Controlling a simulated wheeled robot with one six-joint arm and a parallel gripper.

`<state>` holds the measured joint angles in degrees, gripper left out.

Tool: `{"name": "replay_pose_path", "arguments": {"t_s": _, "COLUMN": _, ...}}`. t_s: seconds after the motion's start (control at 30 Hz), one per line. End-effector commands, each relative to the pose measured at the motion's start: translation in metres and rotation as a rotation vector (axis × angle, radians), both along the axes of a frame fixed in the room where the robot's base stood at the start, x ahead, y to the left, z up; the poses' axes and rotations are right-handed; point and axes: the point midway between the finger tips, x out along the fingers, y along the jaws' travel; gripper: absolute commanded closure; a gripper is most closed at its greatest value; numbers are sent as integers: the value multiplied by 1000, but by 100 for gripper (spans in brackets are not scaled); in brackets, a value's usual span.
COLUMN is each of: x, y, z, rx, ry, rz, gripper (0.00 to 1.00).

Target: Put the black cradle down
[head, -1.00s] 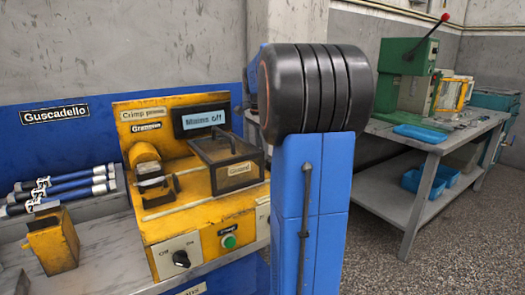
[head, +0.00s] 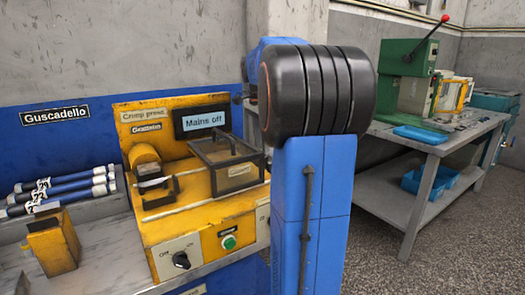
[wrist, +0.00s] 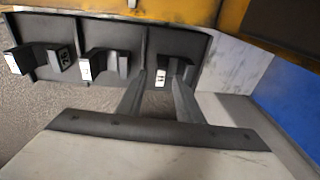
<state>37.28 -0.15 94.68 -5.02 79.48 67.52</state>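The black cradle (wrist: 115,37) is a dark plate with three upright holders carrying white labels, in the upper left of the wrist view. My gripper (wrist: 160,78) is at its right-hand holder, with one dark finger on each side of it. The fingers appear shut on that holder, though the exact contact is hard to see. Speckled floor shows beneath the cradle's left part. Neither cradle nor gripper can be made out in the head view, where my blue arm blocks the middle.
The yellow crimp press (head: 200,200) stands on the grey bench (head: 105,262), with blue-and-white cylinders (head: 62,188) and a yellow block (head: 52,242) at left. A grey table (head: 430,150) with a green press (head: 408,72) stands at right. Speckled floor lies between.

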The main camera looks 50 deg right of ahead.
Motion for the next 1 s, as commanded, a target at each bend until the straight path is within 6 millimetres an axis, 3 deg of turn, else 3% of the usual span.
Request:
{"name": "replay_pose_path", "arguments": {"t_s": 0.2, "x": -1, "y": 5, "z": 44, "rx": -2, "ry": -3, "rz": 0, "gripper": 67}}
{"name": "replay_pose_path", "arguments": {"t_s": 0.4, "x": -2, "y": 9, "z": 70, "rx": 0, "ry": -1, "rz": 0, "gripper": 67}}
{"name": "replay_pose_path", "arguments": {"t_s": 0.6, "x": -3, "y": 11, "z": 81, "rx": 0, "ry": 1, "rz": 0, "gripper": 67}}
{"name": "replay_pose_path", "arguments": {"t_s": 1.0, "x": -3, "y": 11, "z": 82, "rx": 0, "ry": 1, "rz": 0, "gripper": 67}}
